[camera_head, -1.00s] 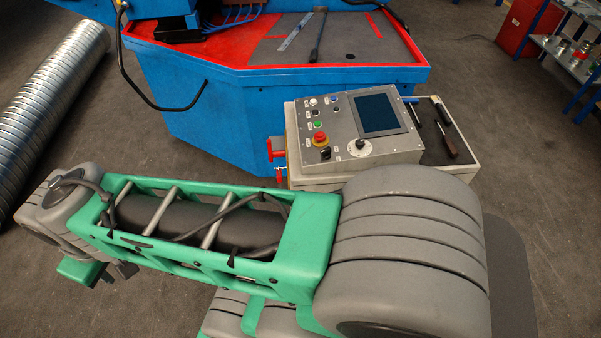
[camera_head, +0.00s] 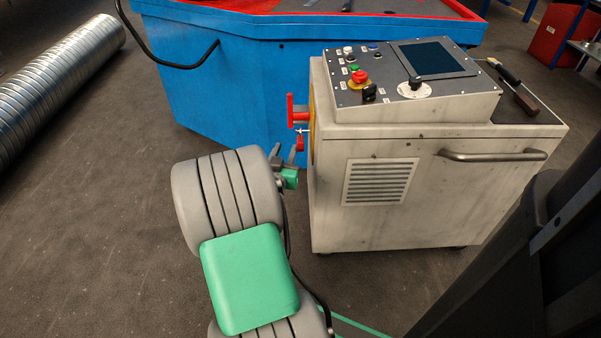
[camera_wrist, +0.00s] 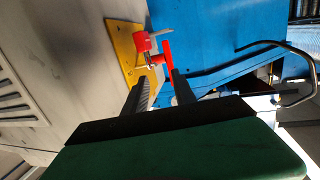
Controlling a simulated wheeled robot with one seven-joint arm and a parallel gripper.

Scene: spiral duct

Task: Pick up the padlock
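The padlock (camera_head: 300,143) is small and red, with a metal shackle. It hangs just below a red switch handle (camera_head: 291,110) on the left side of the grey control cabinet (camera_head: 395,215). In the wrist view I take the red block (camera_wrist: 141,42) against the yellow plate (camera_wrist: 124,48) to be the padlock, beside the red handle bar (camera_wrist: 167,55). My gripper (camera_head: 284,152) is just left of and slightly below the padlock, apart from it. Its two fingers also show in the wrist view (camera_wrist: 160,82), spread with nothing between them.
The blue machine (camera_head: 215,85) with a red top stands behind. A black curved handle (camera_head: 180,62) sticks out from it. The cabinet has a vent and a front bar handle (camera_head: 495,156). A ribbed metal duct (camera_head: 60,85) lies at the left. The floor (camera_head: 110,240) there is clear.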

